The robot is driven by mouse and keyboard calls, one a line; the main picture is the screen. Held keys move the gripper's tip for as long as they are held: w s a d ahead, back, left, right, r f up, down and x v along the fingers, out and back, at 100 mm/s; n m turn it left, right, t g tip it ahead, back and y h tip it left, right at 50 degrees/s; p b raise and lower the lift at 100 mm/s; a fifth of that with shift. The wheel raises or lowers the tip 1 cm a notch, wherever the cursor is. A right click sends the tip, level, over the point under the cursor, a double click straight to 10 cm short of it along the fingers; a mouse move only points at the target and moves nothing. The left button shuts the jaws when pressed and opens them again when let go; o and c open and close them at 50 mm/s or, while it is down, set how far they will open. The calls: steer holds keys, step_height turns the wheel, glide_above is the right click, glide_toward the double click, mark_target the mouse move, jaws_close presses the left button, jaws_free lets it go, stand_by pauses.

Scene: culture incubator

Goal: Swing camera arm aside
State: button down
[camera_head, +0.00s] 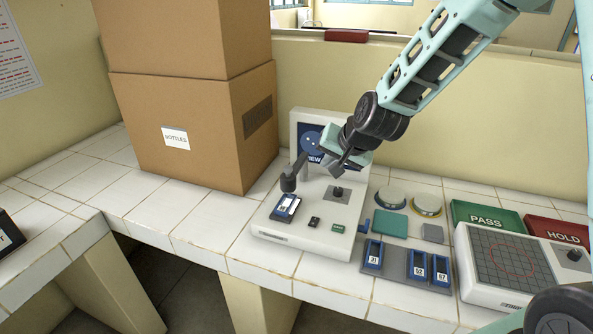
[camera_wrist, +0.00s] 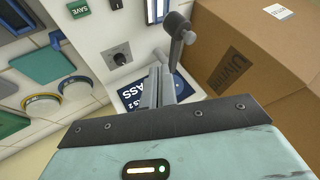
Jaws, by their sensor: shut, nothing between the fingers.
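The grey camera arm (camera_head: 289,182) stands on the light-coloured viewer station (camera_head: 283,235), its round dark head above a blue-framed slide (camera_head: 286,207). In the wrist view the camera arm (camera_wrist: 176,45) rises just beyond my fingertips, with its round head near the top. My gripper (camera_head: 338,163) is shut and empty, just right of the camera arm and in front of the station's blue screen (camera_head: 312,130). In the wrist view my gripper's fingers (camera_wrist: 162,85) are together and overlap the base of the camera arm. I cannot tell whether they touch it.
Stacked cardboard boxes (camera_head: 195,130) stand close on the left. To the right are round dishes (camera_head: 427,205), slide holders (camera_head: 418,268), a green PASS pad (camera_head: 487,216), a red HOLD pad (camera_head: 558,229) and a gridded device (camera_head: 505,262). Bare tiles lie front left.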

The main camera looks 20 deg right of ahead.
steer(key=shift+f, duration=0.1)
steer(key=p, duration=0.5)
glide_toward(293, 175)
steer(key=d+x, duration=0.1)
steer(key=x, duration=0.4)
steer(key=shift+w+a+f+p, duration=0.1)
steer(key=shift+w+a+p, duration=0.05)
steer(key=shift+a+p, duration=0.25)
